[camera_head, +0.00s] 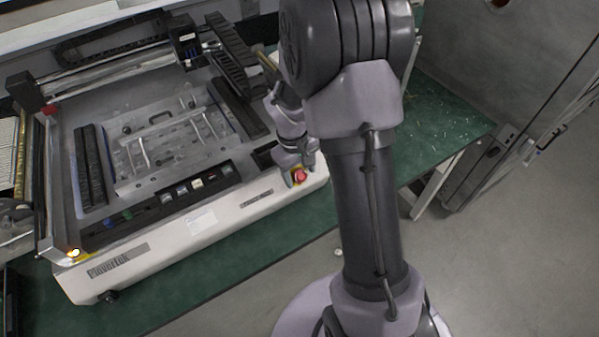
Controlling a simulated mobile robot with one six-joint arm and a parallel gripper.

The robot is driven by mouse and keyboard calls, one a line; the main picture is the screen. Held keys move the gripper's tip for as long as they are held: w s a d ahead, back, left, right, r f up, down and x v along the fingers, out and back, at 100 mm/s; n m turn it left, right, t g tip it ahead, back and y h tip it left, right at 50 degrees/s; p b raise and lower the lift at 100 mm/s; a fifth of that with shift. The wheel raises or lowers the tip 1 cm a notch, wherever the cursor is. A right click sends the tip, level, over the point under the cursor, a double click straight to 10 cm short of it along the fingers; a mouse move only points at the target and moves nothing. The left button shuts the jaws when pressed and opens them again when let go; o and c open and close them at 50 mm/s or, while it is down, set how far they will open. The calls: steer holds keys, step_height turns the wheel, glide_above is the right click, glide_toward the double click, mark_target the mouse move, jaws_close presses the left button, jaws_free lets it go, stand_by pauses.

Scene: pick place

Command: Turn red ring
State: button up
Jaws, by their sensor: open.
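The red knob (300,175) sits in a yellow surround at the right end of the white machine's front panel. My gripper (299,178) is right at it, pointing down, with a finger on its left side and a part of the gripper above it. The jaws are open. I cannot tell whether the fingers touch the red knob. My arm hides the area to the right of the knob.
The white machine (200,220) stands on a green table (215,275), with a row of buttons (190,188) along its front and a gantry rail (110,72) behind. A grey cabinet (490,60) stands at the right. Grey floor lies in front.

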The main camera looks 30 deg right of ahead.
jaws_close()
steer(key=shift+r, duration=0.1)
steer(key=shift+p, duration=0.35)
steer(key=shift+d+r+m+y+p, duration=0.1)
steer(key=shift+d+m+y+p, duration=0.05)
steer(key=shift+m+y+p, duration=0.45)
steer(key=shift+d+m+y+p, duration=0.1)
steer(key=shift+m+y+p, duration=0.3)
steer(key=shift+y+p, duration=0.1)
steer(key=shift+d+f+m+y, duration=0.15)
steer(key=shift+f+m+y, duration=0.05)
steer(key=shift+m+y, duration=0.6)
steer(key=shift+d+m+t+y+b, duration=0.15)
steer(key=shift+m+t+y+b, duration=0.15)
steer(key=shift+m+y+b, duration=0.75)
steer(key=shift+y, duration=0.25)
